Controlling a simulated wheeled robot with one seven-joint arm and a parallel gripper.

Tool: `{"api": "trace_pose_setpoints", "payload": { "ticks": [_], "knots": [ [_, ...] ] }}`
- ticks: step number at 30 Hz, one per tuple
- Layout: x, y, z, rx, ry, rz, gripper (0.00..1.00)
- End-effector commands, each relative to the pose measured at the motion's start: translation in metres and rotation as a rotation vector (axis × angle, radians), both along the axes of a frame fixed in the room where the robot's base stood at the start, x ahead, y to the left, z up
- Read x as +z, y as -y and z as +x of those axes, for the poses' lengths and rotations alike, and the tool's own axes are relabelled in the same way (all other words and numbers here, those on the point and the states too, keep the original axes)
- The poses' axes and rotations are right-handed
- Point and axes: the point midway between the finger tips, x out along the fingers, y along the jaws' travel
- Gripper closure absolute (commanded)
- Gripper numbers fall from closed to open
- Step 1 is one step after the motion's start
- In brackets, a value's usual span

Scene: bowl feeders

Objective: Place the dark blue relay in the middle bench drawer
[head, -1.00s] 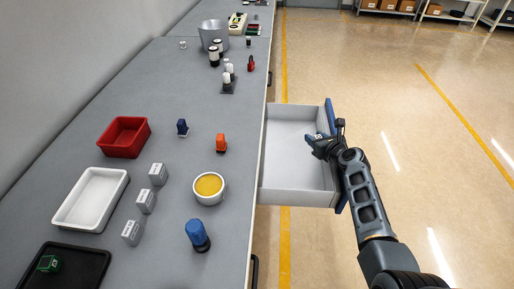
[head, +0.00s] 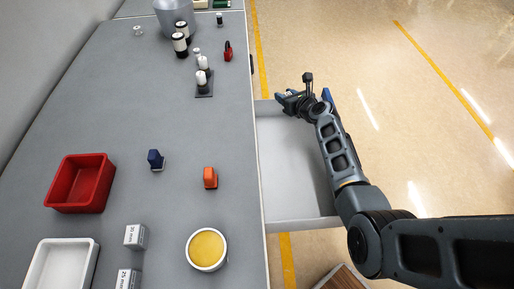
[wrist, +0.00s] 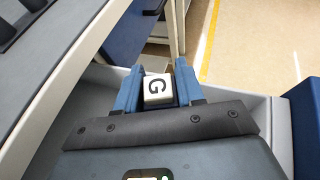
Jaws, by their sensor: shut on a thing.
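The dark blue relay (head: 155,159) stands on the grey bench, left of an orange piece of similar shape. The open bench drawer (head: 290,160), light grey inside, juts out from the bench's right side; the visible part of its floor looks empty. My gripper (head: 284,97) is at the drawer's far end, well away from the relay. In the wrist view, my gripper (wrist: 158,82) is shut on a white block marked G (wrist: 158,90), between its blue fingers. A drawer wall (wrist: 262,108) shows beyond. My arm hides part of the drawer's right side.
The orange piece (head: 210,178), a yellow-filled cup (head: 206,250), a red bin (head: 80,183) and a white tray (head: 60,268) are on the bench. Grey labelled blocks (head: 135,236) stand between. A wooden-topped item (head: 340,277) is on the floor near the front. Floor to the right is clear.

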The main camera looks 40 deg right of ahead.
Motion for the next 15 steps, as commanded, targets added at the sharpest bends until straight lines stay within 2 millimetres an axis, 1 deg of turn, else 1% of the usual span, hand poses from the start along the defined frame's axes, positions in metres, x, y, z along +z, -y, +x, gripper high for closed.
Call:
{"api": "trace_pose_setpoints", "payload": {
  "ticks": [9,15],
  "knots": [
    [-0.04,-0.046,-0.045,0.003,-0.005,0.0,0.93],
    [-0.061,-0.07,-0.069,0.002,-0.003,-0.001,0.93]
  ]
}}
